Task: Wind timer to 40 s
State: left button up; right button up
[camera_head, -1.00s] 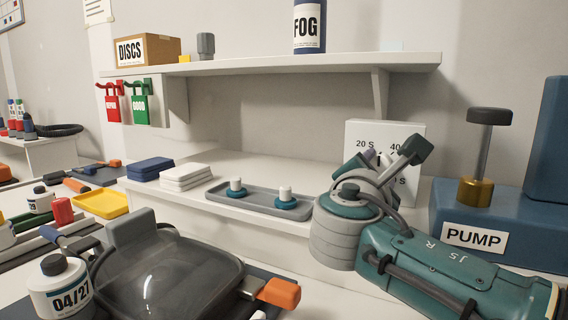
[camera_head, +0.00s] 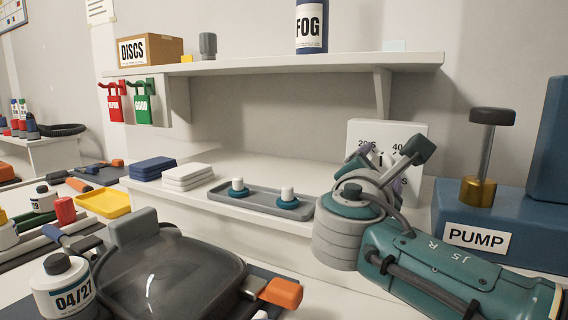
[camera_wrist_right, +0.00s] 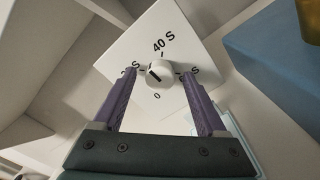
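The timer (camera_head: 413,131) is a white box with a dial, standing behind my right gripper in the head view. In the right wrist view its face (camera_wrist_right: 190,40) shows "40 S" at the top and "0" at the bottom, with the side labels partly covered by my fingers. The round white knob (camera_wrist_right: 158,73) has a dark pointer mark, which appears to point toward the left side, away from "40 S". My right gripper (camera_wrist_right: 159,76) is open, with its purple fingers on either side of the knob and a gap on both sides. It also shows in the head view (camera_head: 381,163). My left gripper is not in view.
A blue pump block (camera_head: 470,215) stands right of the timer. A grey tray (camera_head: 240,203) with two teal-and-white pieces lies left of it. A shelf (camera_head: 290,63) runs above. A dark lidded vessel (camera_head: 175,275) with an orange handle is in front.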

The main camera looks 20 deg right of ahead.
jog(key=v, duration=0.6)
jog(key=shift+s+a, duration=0.2)
jog(key=shift+a, duration=0.15)
jog(key=shift+s+a, duration=0.3)
